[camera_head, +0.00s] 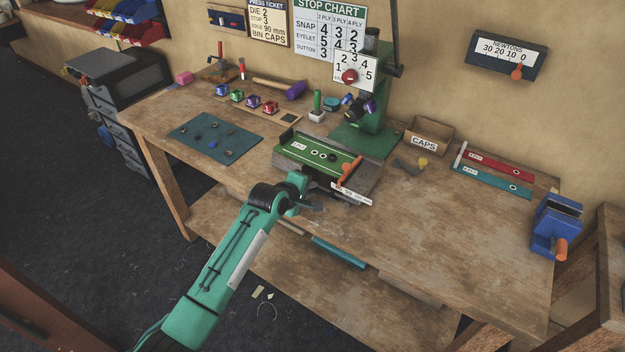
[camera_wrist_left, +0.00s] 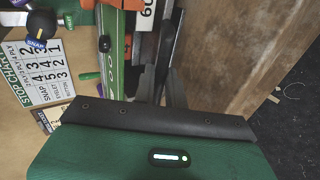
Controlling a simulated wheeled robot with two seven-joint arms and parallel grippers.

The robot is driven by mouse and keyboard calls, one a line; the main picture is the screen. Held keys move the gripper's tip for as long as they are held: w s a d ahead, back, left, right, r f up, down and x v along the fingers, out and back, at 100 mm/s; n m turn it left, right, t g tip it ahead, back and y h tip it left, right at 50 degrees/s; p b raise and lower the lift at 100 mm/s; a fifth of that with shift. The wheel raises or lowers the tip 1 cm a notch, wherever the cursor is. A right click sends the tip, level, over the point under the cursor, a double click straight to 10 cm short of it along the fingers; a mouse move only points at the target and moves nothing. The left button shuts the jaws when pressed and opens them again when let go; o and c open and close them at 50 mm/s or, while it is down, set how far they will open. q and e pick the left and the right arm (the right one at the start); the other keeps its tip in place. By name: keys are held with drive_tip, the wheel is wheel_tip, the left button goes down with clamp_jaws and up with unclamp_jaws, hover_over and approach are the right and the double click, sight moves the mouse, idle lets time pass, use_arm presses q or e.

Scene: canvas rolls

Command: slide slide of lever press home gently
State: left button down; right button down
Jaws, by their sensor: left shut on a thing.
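The green lever press (camera_head: 365,130) stands at the back middle of the bench. Its long green slide (camera_head: 315,152), with pale rings, lies in front of it on a grey bed (camera_head: 367,189). An orange piece (camera_head: 351,169) crosses the slide's right end. My left gripper (camera_head: 316,207) is low at the front side of the bed, its fingers closed. In the left wrist view, the fingers (camera_wrist_left: 161,84) are close together beside the green slide (camera_wrist_left: 112,70), at a dark edge. My right gripper is out of view.
A white number scale (camera_head: 351,194) sticks out at the bed's front right. A teal mat (camera_head: 215,138) with small parts lies left, a CAPS box (camera_head: 429,135) behind right. A blue device (camera_head: 556,226) stands at the right end. The bench's front right is clear.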

sight(326, 176)
use_arm(q)
drive_tip(key=shift+w, duration=0.1)
idle(0.3)
drive_tip(key=shift+w+d, duration=0.25)
drive_tip(key=shift+w+d+b, duration=0.4)
drive_tip(key=shift+w+b, duration=0.1)
drive_tip(key=shift+w, duration=0.05)
drive_tip(key=shift+w+d+b, duration=0.5)
drive_tip(key=shift+w+d, duration=0.1)
drive_tip(key=shift+w, duration=0.25)
drive_tip(key=shift+w+d+b, duration=0.45)
drive_tip(key=shift+w+d, duration=0.15)
drive_tip(key=shift+w, duration=0.2)
drive_tip(key=shift+w+d+b, duration=0.8)
drive_tip(key=shift+w+b, duration=0.05)
drive_tip(key=shift+w, duration=0.25)
drive_tip(key=shift+w+d+b, duration=0.7)
drive_tip(key=shift+w+b, duration=0.25)
drive_tip(key=shift+w, duration=0.1)
drive_tip(key=shift+w+d, duration=0.15)
drive_tip(key=shift+w, duration=0.05)
